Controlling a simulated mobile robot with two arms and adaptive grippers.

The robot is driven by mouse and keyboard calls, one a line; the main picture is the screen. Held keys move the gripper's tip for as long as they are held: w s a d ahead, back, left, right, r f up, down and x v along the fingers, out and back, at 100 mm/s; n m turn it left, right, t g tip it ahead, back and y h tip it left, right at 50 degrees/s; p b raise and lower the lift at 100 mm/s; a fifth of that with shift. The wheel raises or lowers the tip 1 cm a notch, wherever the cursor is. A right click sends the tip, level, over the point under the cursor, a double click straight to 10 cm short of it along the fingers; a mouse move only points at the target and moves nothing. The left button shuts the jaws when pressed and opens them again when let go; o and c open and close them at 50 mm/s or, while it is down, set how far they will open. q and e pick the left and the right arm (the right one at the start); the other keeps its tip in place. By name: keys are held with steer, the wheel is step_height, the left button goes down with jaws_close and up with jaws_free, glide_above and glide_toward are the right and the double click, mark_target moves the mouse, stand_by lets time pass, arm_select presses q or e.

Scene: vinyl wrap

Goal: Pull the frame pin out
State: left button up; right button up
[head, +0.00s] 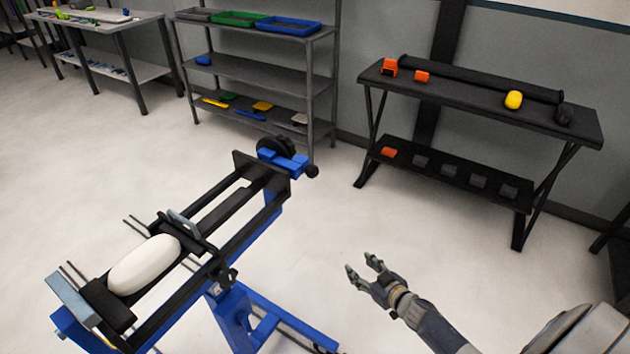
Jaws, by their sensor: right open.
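I cannot tell for certain which part is the frame pin. A small black knob (312,171) sticks out at the frame's far end, and a dark clamp-like piece (226,276) sits on its near right side. My right gripper (361,264) is open and empty, over bare floor to the right of the frame and apart from it. My left gripper is not in view.
A grey shelf (250,76) with coloured trays stands behind the frame. A black table (480,93) with orange and yellow items is at the back right. A workbench (95,25) is at the back left. The floor between the frame and the black table is clear.

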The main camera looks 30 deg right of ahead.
steer(key=w+r+n+t+y+b, duration=0.1)
steer(key=w+r+n+y, duration=0.1)
steer(key=w+r, duration=0.35)
steer(key=w+r+n+t+y+b, duration=0.1)
steer(key=w+r+t+y+b, duration=0.1)
steer(key=r, duration=0.7)
steer(key=n+g+y+b, duration=0.1)
steer(key=n+y, duration=0.3)
glide_toward(316, 173)
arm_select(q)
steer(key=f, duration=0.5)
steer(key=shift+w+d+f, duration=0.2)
arm_select(e)
steer(key=x, duration=1)
steer(key=shift+w+f, duration=0.2)
steer(key=shift+w, duration=0.1)
